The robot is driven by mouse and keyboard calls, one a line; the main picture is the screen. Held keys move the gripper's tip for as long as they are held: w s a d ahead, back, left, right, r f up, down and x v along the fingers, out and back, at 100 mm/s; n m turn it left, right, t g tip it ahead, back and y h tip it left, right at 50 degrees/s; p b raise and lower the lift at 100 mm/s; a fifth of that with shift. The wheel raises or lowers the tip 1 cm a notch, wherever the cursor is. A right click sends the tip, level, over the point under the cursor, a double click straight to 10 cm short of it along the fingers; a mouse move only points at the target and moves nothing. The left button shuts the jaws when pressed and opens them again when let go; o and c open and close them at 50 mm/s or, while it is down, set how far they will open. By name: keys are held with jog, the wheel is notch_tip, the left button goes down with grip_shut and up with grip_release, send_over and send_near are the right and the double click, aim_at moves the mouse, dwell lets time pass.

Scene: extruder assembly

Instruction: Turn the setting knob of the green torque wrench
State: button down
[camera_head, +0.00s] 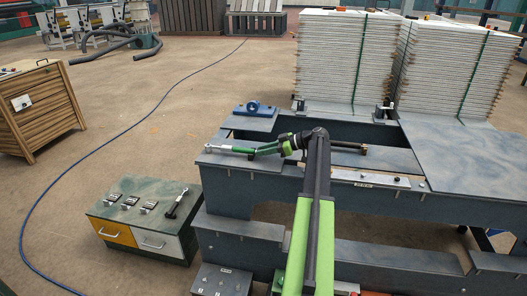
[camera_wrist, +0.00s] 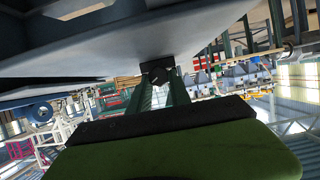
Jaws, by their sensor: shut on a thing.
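The green torque wrench (camera_head: 231,149) lies across the left part of the dark bench in the head view, with a silver end pointing left. My gripper (camera_head: 256,151) comes in from the right, and its green fingers meet the wrench's handle. In the wrist view my gripper (camera_wrist: 160,88) is shut, its two fingers converging on a small dark block with a round face (camera_wrist: 157,74). This looks like an end of the wrench, but I cannot tell whether it is the setting knob. My fingers hide part of the handle.
The bench (camera_head: 270,178) also holds a blue clamp-like part (camera_head: 254,108) and tall stacks of white sheets (camera_head: 342,60). A low cabinet (camera_head: 145,212) with small tools and a dark ratchet-like tool (camera_head: 177,204) stands at left.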

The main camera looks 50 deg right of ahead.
jog(key=c, duration=1.2)
grip_release()
jog(key=p+v, duration=0.6)
jog(key=v, duration=1.1)
jog(key=shift+s+p, duration=0.15)
jog(key=shift+p, duration=0.15)
